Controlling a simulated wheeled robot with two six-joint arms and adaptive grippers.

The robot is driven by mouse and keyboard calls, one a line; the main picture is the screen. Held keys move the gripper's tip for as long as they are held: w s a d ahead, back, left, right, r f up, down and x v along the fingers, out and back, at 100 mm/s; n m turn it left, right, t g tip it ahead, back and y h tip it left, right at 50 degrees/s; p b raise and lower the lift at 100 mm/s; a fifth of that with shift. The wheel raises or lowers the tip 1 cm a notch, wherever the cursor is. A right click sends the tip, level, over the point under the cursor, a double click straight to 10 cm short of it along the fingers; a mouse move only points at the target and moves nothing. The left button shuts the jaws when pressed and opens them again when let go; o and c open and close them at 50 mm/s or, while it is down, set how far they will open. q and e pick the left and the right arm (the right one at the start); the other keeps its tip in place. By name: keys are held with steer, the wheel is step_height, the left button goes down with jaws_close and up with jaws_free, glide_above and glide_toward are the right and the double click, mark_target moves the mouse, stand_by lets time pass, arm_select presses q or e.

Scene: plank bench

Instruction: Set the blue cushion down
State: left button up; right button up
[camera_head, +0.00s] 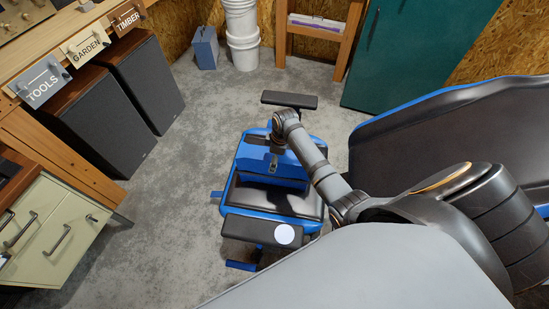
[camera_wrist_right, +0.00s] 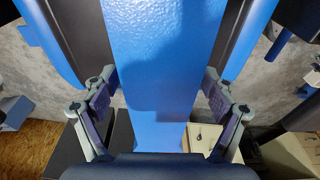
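The blue cushion (camera_head: 285,165) is a bright blue slab over the black seat of a blue-framed chair (camera_head: 295,203). It lies between the two black armrests. In the right wrist view the cushion (camera_wrist_right: 160,60) fills the middle, running away from the camera. My right gripper (camera_head: 274,157) reaches down onto the cushion from above. In the wrist view the fingers of this gripper (camera_wrist_right: 160,92) lie against both side edges of the cushion. I cannot tell whether the underside of the cushion touches the seat. My left gripper is not in view.
A near armrest (camera_head: 252,228) with a white disc and a far armrest (camera_head: 290,100) flank the seat. A large black panel with blue edging (camera_head: 440,130) stands at right. Dark speakers (camera_head: 95,115) and a cream drawer cabinet (camera_head: 55,235) are at left. The grey floor between is clear.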

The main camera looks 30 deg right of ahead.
steer(key=shift+o, duration=0.7)
steer(key=r, duration=0.4)
steer(key=d+r+p, duration=0.1)
steer(key=r, duration=0.3)
steer(key=s+r, duration=0.1)
steer(key=r, duration=0.3)
steer(key=shift+d+r, duration=0.1)
steer(key=shift+d, duration=0.1)
steer(key=shift+p, duration=0.3)
